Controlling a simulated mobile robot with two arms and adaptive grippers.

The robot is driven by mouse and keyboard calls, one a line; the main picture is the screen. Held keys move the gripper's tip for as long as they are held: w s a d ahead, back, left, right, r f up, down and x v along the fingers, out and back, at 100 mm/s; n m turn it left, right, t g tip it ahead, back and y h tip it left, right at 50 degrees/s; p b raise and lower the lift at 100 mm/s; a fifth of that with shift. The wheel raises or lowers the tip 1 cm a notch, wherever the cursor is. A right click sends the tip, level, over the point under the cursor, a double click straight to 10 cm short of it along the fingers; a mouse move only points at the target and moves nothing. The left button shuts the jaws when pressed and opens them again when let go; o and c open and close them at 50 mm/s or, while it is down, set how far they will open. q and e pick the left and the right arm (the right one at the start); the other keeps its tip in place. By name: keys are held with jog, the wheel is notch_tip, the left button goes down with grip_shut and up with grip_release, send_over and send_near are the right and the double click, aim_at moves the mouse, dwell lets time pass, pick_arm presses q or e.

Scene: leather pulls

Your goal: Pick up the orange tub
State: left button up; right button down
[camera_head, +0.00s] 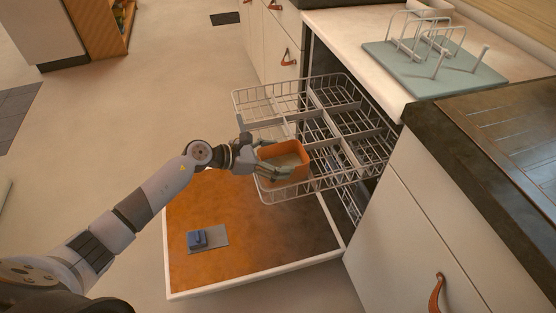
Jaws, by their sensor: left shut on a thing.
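The orange tub (294,150) is an open-topped box at the left front part of the dishwasher's pulled-out wire rack (262,99). My left gripper (275,169) comes in from the left and is shut on the tub's near left side. Its fingers cover part of that side. I cannot tell whether the tub rests on the rack or is lifted a little. My right gripper is not in view.
A white rack (430,42) stands on a green mat (440,78) on the counter. Open floor (130,120) lies to the left.

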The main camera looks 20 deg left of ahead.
pick_arm(q)
notch_tip(320, 180, up, 18)
jog(key=p, duration=0.3)
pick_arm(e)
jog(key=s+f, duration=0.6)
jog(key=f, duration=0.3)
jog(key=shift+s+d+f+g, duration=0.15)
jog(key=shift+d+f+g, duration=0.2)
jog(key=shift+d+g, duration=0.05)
